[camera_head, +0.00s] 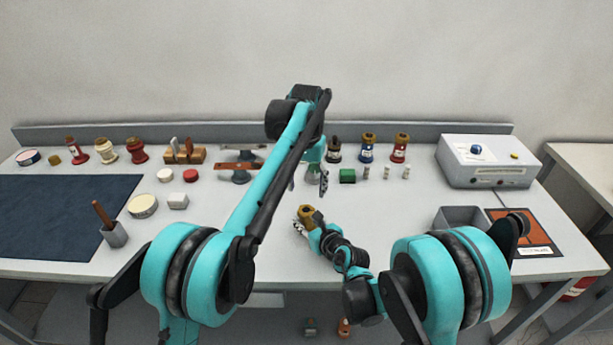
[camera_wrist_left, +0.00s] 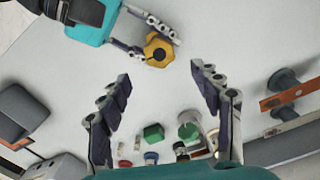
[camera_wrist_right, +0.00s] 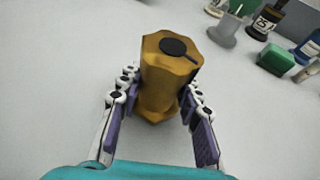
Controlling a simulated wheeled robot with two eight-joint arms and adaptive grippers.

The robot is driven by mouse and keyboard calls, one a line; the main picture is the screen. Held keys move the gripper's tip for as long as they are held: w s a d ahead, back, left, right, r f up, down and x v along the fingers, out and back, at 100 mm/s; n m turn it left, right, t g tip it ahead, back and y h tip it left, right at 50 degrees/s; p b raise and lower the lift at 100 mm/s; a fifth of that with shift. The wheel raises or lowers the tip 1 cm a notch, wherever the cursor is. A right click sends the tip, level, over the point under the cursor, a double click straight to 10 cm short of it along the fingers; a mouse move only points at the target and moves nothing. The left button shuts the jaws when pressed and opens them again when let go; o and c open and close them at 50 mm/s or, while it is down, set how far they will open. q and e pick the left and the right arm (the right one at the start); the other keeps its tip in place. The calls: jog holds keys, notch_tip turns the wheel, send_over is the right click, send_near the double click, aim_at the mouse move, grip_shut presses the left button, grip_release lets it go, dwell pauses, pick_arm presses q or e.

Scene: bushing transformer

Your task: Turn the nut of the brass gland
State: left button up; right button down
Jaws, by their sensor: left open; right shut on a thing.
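The brass gland (camera_head: 306,212) is a golden hexagonal fitting with a dark round top and a slot in it. In the right wrist view the gland (camera_wrist_right: 168,85) stands between the fingers of my right gripper (camera_wrist_right: 155,100), which is shut on it. The gland (camera_wrist_left: 158,50) also shows in the left wrist view, with the right gripper's fingers on both sides. My left gripper (camera_wrist_left: 160,105) is open and empty. In the head view the left gripper (camera_head: 308,182) is above the table, behind the gland and apart from it.
Several bushings and small parts line the back, among them a green block (camera_head: 347,176) and a blue bushing (camera_head: 367,148). A grey instrument box (camera_head: 488,160) and an open grey bin (camera_head: 460,218) are on the right. A dark mat (camera_head: 60,215) covers the left.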

pick_arm(q)
notch_tip(320, 180, up, 4)
dwell(0.5)
pick_arm(e)
jog(key=c, duration=1)
grip_release()
